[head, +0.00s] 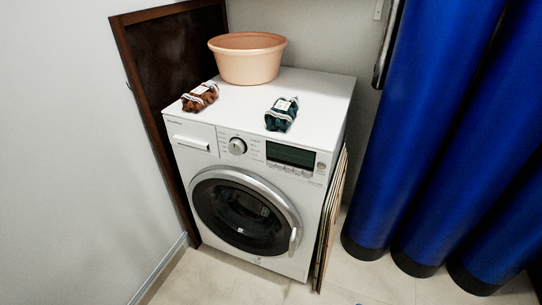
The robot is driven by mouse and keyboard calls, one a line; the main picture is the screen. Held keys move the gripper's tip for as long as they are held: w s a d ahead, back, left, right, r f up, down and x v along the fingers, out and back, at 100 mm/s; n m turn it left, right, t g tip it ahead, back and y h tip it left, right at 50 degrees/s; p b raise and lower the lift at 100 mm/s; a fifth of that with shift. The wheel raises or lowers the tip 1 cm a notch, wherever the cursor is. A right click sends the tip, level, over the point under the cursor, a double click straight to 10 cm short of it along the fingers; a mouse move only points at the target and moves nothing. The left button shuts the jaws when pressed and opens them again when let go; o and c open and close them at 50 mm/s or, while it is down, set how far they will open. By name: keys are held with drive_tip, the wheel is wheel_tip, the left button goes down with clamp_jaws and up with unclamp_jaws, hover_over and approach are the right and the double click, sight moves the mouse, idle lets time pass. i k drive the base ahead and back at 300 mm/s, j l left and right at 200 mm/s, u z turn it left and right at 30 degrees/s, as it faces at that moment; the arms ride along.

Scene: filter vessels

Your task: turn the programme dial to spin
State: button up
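The programme dial (237,146) is a round silver knob on the upper front panel of a white washing machine (320,90). It sits between the detergent drawer (190,138) on the left and the dark display (290,155) on the right. Small printed labels flank the dial, but they are too small to read, and I cannot tell which programme it points at. The round door (245,212) below is shut. My gripper is not in the head view.
Blue cylinders (420,120) stand at right. Flat boards (328,225) lean against the machine's right side. Pale floor shows in front.

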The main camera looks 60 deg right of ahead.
sight(236, 147)
drive_tip(key=i+j+z, duration=0.15)
drive_tip(key=z, duration=0.25)
drive_tip(key=i+j+z, duration=0.35)
drive_tip(key=l, duration=0.1)
